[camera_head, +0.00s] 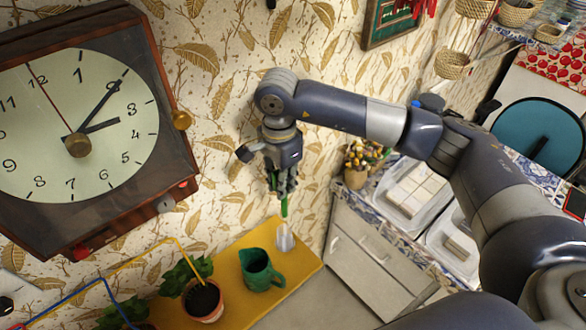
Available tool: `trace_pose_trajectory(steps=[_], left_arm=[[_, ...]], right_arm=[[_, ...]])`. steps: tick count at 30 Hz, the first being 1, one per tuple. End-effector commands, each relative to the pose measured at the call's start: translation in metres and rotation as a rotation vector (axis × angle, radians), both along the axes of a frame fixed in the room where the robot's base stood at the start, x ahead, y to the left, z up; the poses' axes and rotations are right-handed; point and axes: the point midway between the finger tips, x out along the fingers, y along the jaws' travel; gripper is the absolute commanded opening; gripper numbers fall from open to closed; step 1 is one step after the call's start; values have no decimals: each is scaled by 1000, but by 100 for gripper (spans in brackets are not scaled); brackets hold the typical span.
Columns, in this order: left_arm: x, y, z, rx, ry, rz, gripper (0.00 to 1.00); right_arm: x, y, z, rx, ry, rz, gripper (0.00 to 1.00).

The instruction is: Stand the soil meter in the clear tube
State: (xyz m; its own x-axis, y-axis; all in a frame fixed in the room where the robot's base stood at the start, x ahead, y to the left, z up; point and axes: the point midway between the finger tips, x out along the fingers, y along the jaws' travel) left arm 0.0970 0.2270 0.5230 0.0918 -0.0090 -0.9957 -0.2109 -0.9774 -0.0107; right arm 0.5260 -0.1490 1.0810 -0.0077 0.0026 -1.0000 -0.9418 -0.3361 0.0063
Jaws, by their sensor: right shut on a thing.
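My right gripper (282,189) points down and is shut on a slim green thing, which looks like the soil meter (284,207). Its upper part is hidden between the fingers. The clear tube (285,240) stands near the right end of the yellow shelf (304,262), just below the gripper. The meter's visible lower end is right over the tube's mouth. I cannot tell whether its tip is inside the tube or only above it. My left gripper is out of view.
A green jug (259,270) stands close left of the tube. A potted plant (203,301) stands further left, with a yellow pipe (187,254) by it. A large clock (80,110) hangs on the wall at left. Counters with clear bins (411,194) are at right.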

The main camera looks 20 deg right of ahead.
Motion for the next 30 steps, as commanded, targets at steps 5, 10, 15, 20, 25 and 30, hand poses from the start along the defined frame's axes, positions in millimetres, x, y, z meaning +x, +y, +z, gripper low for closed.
trace_pose_trajectory(steps=[5, 10, 15, 20, 25, 30], left_arm=[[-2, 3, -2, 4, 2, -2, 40], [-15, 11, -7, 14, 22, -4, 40], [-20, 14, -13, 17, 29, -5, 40], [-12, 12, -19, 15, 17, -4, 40], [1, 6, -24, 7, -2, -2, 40], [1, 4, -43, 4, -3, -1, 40]], right_arm=[[-1, 2, -5, 1, 0, 8, 0], [-1, 2, -15, 2, 2, 6, 0], [-1, 2, -30, 0, 1, 5, 0], [-1, 2, -44, 1, 1, 5, 0], [-1, 2, -59, 1, 0, 5, 0], [-1, 2, -77, 0, 0, 5, 0]])
